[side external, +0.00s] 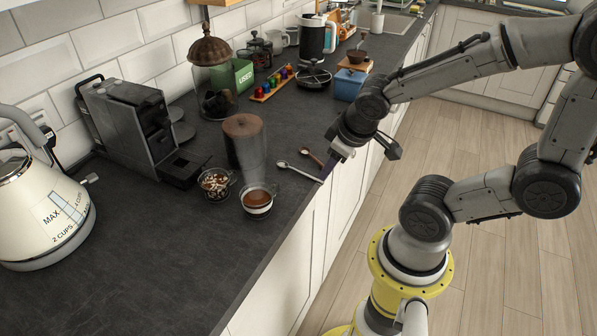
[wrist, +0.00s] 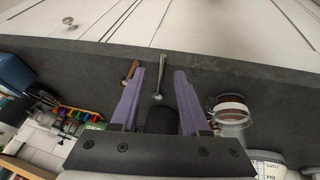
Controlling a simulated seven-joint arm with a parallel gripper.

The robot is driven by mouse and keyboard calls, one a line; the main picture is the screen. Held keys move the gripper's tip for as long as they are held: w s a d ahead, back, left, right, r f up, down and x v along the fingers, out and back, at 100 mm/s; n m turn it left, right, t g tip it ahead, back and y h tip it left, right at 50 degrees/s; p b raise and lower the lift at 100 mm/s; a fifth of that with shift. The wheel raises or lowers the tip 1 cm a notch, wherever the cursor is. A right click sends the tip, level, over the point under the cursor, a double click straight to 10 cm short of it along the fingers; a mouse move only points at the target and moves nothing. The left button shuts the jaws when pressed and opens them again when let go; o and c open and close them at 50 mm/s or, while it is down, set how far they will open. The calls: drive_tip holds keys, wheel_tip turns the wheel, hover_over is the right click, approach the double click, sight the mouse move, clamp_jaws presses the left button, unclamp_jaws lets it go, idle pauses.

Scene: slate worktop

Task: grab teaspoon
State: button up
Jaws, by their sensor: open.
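A silver metal teaspoon (side external: 298,171) lies on the slate worktop near its front edge, its handle pointing toward that edge. In the wrist view the teaspoon (wrist: 158,80) appears between the two purple fingers, bowl toward the palm and handle toward the worktop edge. My gripper (side external: 328,169) is at the worktop's front edge by the handle end, its fingers pointing down. In the wrist view my gripper (wrist: 159,72) is open, with nothing held. I cannot tell how far the fingertips are above the worktop.
A brown spoon (side external: 311,156) lies just beyond the teaspoon; it shows beside the left finger in the wrist view (wrist: 132,69). A glass cup of brown contents (side external: 257,200), a bowl (side external: 215,182) and a tall brown-lidded canister (side external: 245,143) stand nearby.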

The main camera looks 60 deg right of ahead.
sight(300, 173)
drive_tip(key=x, duration=0.5)
drive_tip(key=shift+s+a+f, duration=0.15)
drive_tip(key=shift+s+f, duration=0.05)
drive_tip(key=shift+s, duration=0.05)
drive_tip(key=shift+c, duration=0.2)
clamp_jaws()
